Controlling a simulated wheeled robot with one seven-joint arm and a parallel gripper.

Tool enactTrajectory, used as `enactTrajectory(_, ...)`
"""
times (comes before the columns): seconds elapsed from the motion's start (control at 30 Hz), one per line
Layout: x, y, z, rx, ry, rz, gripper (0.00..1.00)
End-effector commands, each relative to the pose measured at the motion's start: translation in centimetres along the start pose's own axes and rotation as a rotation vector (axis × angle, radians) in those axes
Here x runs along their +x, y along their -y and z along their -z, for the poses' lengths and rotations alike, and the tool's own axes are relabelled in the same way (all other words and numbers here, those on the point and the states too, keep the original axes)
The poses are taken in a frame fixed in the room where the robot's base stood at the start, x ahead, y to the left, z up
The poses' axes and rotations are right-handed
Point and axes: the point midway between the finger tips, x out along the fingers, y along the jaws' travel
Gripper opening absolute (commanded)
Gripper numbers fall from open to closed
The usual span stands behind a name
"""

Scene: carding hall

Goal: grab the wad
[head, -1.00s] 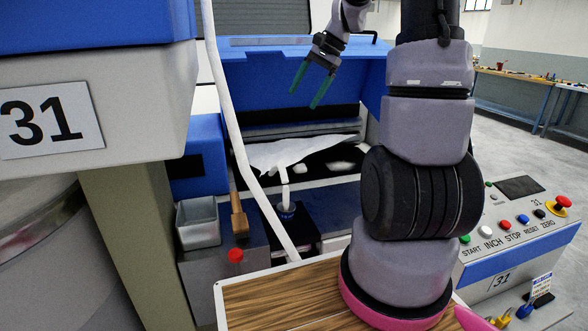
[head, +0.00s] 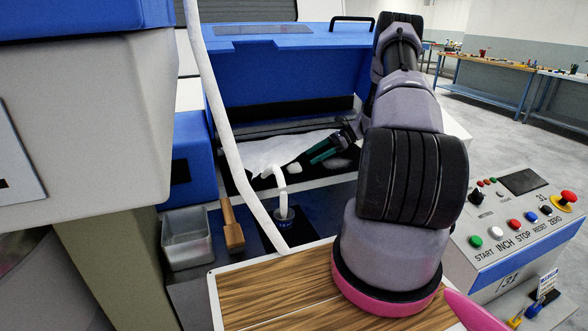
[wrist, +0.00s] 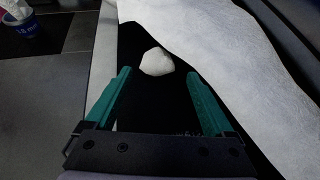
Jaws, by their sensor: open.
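A small round white wad (wrist: 156,61) lies on a black surface in the wrist view. It sits just beyond the fingertips, about midway between them. In the head view a white lump (head: 293,168), likely the same wad, lies on the dark strip left of the fingertips. My gripper (wrist: 158,74) is open and empty, with its two green fingers apart. In the head view my gripper (head: 313,157) reaches low into the machine opening, fingers pointing left. I cannot tell its exact height above the wad.
A white fibre sheet (wrist: 215,65) runs close along the right finger. A blue can (head: 284,218) holding a white sliver, a wooden-handled tool (head: 231,225) and a grey bin (head: 187,240) stand in front. A blue cover (head: 285,70) rises behind.

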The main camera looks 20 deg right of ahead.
Motion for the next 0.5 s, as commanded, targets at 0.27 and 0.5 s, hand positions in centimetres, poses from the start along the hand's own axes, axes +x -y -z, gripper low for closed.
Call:
enactTrajectory(0.27, 3.4, -0.1, -0.1, -0.001, -0.002, -0.002, 0.88)
enactTrajectory(0.5, 5.5, -0.1, -0.2, -0.001, -0.002, -0.004, 0.88)
